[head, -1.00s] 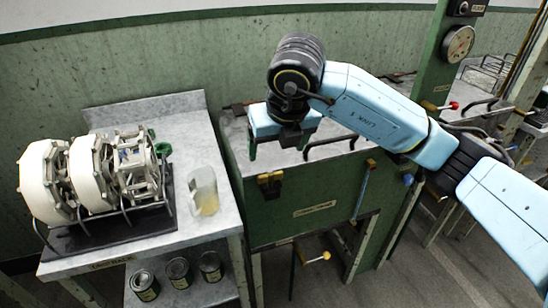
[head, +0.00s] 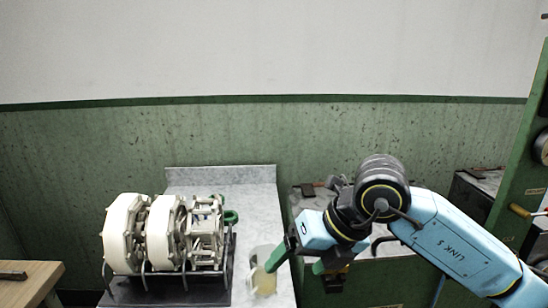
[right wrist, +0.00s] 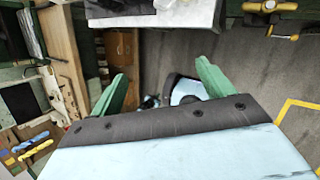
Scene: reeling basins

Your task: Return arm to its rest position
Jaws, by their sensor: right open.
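My right gripper (head: 302,262) is in the head view, on the arm that comes in from the right. Its green fingers are apart, with nothing seen between them. It is in front of the green basin cabinet (head: 385,285), and its left finger overlaps the glass beaker (head: 264,284) in the picture; I cannot tell how close they are. In the right wrist view the two green fingers (right wrist: 162,82) are spread above the floor, with nothing held. My left gripper is not in view.
Several cream reels (head: 127,235) stand in a dark rack (head: 185,292) on the grey table (head: 250,200) at left. The beaker holds yellowish liquid. A wooden table (head: 30,280) edges in at far left. A green post (head: 522,200) stands at right.

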